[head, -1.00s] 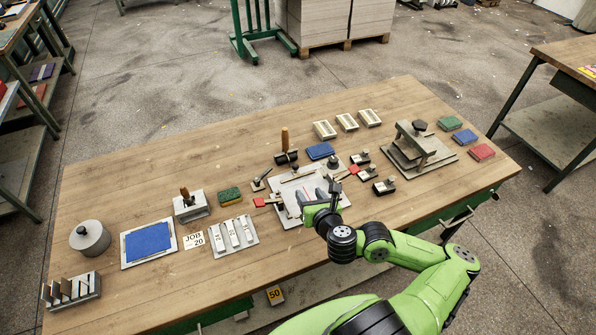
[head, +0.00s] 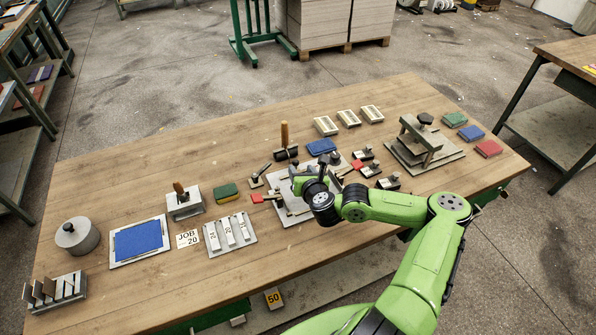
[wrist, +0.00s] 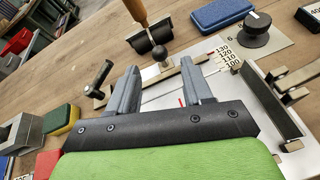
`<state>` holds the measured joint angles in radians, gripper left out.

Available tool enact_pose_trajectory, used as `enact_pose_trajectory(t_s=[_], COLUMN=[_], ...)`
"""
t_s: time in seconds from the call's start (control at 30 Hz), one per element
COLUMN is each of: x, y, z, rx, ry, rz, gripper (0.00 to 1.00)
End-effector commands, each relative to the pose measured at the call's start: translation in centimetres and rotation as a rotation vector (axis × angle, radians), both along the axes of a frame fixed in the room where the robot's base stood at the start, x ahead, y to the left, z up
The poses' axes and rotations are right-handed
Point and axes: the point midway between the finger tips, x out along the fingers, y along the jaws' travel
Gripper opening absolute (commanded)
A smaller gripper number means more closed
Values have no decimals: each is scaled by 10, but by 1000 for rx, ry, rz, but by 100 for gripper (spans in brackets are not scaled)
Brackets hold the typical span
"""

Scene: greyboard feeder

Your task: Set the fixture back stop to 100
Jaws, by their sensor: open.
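The fixture (head: 292,214) is a pale plate near the middle of the bench, partly covered by my arm. In the wrist view its back stop (wrist: 188,67) is a metal bar with a round ball knob (wrist: 160,52), lying across the far side of the plate. A scale (wrist: 229,57) at the bar's right end reads 130, 120, 110, 100. The bar's end appears near the upper numbers; its exact reading is unclear. My gripper (wrist: 161,84) is open and empty, its two fingers apart above the plate, short of the bar. In the head view my gripper (head: 312,182) hides part of the fixture.
A black knob (wrist: 258,28) stands beyond the scale. A wooden-handled roller (wrist: 150,38) and a blue block (wrist: 222,13) lie behind the bar. A green-yellow sponge (wrist: 61,120) is at left. A press (head: 425,145) stands right.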

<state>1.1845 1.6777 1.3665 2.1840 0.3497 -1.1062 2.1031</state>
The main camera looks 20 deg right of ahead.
Motion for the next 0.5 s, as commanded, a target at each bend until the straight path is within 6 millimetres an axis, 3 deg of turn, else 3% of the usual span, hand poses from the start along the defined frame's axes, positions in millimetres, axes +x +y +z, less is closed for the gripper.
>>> enact_pose_trajectory(t_s=[0.03, 0.2, 0.5], x=[10, 33, 39], y=[-1, -4, -4], z=[-9, -17, -16], rx=[0, 0, 0], ry=[-1, 0, 1], rz=[0, 0, 1], gripper=[50, 50, 50])
